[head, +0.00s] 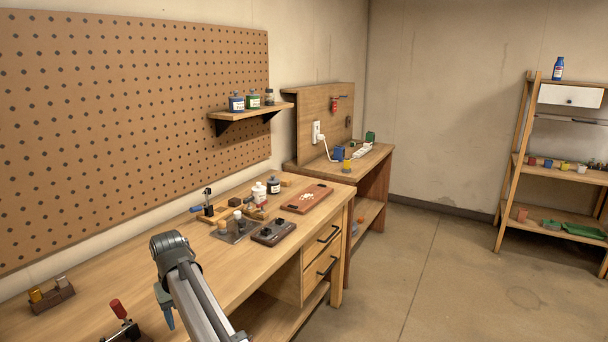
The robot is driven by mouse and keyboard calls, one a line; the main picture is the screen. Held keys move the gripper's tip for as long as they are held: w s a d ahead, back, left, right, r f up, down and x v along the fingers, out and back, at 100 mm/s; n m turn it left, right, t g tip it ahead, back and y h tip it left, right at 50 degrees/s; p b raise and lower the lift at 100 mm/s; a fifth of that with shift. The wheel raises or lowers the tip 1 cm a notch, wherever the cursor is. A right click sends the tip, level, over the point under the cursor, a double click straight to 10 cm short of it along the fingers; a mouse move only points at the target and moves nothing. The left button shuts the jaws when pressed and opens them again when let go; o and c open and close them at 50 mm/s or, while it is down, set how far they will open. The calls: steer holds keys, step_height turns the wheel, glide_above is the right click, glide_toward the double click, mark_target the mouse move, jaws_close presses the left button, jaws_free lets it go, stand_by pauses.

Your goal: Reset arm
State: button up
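A grey section of my arm (190,290) rises from the bottom edge in the head view, with a rounded dark joint at its top, in front of the near workbench (110,270). A small teal tapered piece (165,306) shows just left of the arm; I cannot tell whether it is part of my arm or a thing on the bench. I cannot make out my gripper's fingers, nor whether it holds anything.
The bench bears a reddish tray (306,198), a dark block with knobs (273,232), bottles (259,192), a red-handled clamp (120,318) and a small holder (51,297). A pegboard (130,110) with a small shelf (250,112) stands behind. Open floor (450,280) lies right, before a shelf rack (522,160).

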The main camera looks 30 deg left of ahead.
steer(key=w+d+f+m, duration=0.2)
steer(key=w+d+f, duration=0.3)
steer(key=w+d, duration=0.4)
steer(key=w+d+f+m, duration=0.2)
steer(key=w+d+f, duration=0.35)
steer(key=d, duration=0.45)
steer(key=w+d+f+m, duration=0.1)
steer(key=w+d+f, duration=0.4)
steer(key=w+d, duration=0.4)
steer(key=w+d+f+m, duration=0.1)
steer(key=d+f+m, duration=0.35)
steer(key=d, duration=1.25)
steer(key=w+d+f+m, duration=0.15)
steer(key=d+f, duration=0.55)
steer(key=d, duration=1)
steer(key=s+d+f+m, duration=0.1)
steer(key=s+d+f, duration=0.15)
steer(key=d, duration=0.45)
steer(key=s+d+f+m, duration=0.1)
steer(key=s+d+m, duration=0.1)
steer(key=s+d, duration=0.35)
steer(key=s+f+g, duration=0.3)
steer(key=s+f, duration=0.7)
steer(key=s, duration=0.4)
steer(key=s+d+f+g, duration=0.1)
steer(key=s+f+g, duration=0.2)
steer(key=s+f, duration=0.7)
steer(key=s, duration=0.4)
steer(key=shift+d+f+g, duration=0.2)
steer(key=shift+g, duration=0.2)
